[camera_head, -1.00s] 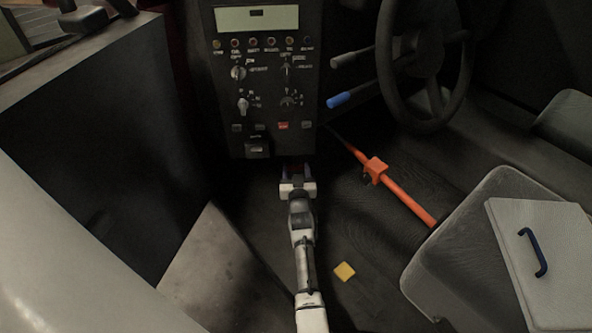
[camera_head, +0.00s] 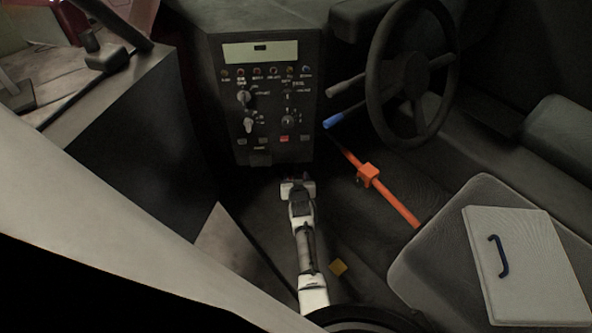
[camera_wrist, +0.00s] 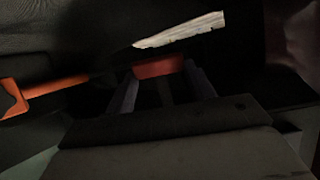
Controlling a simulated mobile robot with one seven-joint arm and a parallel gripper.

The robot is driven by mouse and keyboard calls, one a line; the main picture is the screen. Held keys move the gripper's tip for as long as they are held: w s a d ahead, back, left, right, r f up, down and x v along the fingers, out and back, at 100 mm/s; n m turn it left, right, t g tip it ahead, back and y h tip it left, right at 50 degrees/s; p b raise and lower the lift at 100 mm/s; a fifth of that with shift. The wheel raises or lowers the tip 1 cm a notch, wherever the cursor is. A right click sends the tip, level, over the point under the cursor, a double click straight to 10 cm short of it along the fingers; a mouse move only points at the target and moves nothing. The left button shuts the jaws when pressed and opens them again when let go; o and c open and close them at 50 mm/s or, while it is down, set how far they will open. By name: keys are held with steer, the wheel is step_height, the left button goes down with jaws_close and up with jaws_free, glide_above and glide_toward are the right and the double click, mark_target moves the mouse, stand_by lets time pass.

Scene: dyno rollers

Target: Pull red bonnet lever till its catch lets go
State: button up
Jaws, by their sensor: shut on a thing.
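The red bonnet lever (camera_wrist: 158,68) shows in the wrist view as a short red block between my two finger ends. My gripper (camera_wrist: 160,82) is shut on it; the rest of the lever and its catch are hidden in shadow. In the head view my gripper (camera_head: 297,181) is low in the dark footwell, just below the bottom edge of the control panel. The lever is hardly visible there, so I cannot tell the catch's state.
The control panel (camera_head: 268,95) stands above my gripper. An orange bar with a block (camera_head: 369,174) slants across the floor to the right, below the steering wheel (camera_head: 408,75). A seat holds a white board (camera_head: 525,265).

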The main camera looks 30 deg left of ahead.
steer(key=shift+d, duration=0.1)
stand_by(0.3)
steer(key=o, duration=1.4)
steer(key=shift+s, duration=0.1)
steer(key=v, duration=1.3)
steer(key=shift+s+r, duration=0.2)
steer(key=shift+r, duration=0.2)
steer(key=shift+d, duration=0.1)
